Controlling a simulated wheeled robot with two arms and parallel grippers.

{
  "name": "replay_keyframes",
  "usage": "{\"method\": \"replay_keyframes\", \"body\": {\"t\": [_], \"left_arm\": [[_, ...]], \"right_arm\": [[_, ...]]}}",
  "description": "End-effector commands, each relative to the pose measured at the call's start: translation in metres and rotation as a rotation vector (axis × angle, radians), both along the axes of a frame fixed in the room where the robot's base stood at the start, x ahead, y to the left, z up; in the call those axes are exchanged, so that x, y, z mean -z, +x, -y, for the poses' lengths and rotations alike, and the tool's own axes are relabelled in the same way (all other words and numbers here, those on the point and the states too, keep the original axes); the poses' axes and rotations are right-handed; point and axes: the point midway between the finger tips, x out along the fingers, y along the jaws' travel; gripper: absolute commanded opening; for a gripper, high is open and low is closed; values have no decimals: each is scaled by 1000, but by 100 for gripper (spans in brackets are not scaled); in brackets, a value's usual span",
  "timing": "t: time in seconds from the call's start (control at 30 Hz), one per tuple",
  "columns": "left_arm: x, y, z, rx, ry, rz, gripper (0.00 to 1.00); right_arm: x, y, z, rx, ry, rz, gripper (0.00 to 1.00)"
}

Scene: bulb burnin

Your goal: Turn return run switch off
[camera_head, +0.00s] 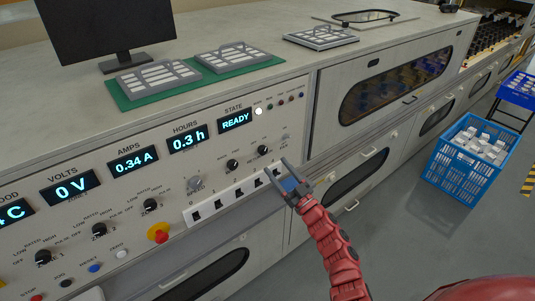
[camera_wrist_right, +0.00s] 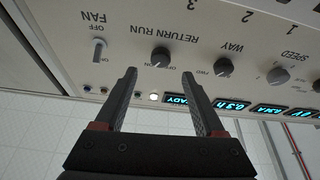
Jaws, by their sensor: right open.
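The return run switch (camera_wrist_right: 160,57) is a round black knob on the pale panel. It appears upside down in the right wrist view, under its RETURN RUN label. In the head view the switch (camera_head: 262,150) sits right of the way knob. Its exact pointer setting is too small to tell. My right gripper (camera_head: 277,168) is open and empty in front of the panel. In the wrist view, the right gripper's fingertips (camera_wrist_right: 160,74) point at the panel, one to each side of the knob, with no clear contact. My left gripper is not in view.
The way knob (camera_wrist_right: 222,65), speed knob (camera_wrist_right: 278,76) and fan switch (camera_wrist_right: 98,51) are close by. A white strip of black rocker switches (camera_head: 238,193) lies below. A red stop button (camera_head: 158,233) is further left. A blue crate (camera_head: 462,165) stands on the floor at right.

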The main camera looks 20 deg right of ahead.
Motion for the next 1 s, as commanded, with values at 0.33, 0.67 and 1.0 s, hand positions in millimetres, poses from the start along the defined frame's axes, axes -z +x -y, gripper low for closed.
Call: {"method": "replay_keyframes", "body": {"t": [0.33, 0.67, 1.0], "left_arm": [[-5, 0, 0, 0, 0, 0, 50], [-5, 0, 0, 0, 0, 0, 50], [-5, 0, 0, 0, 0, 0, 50]], "right_arm": [[-21, 47, -19, -1, 2, 2, 72], [-24, 53, -22, -2, 0, 2, 72], [-24, 53, -22, -1, 0, 1, 26]]}}
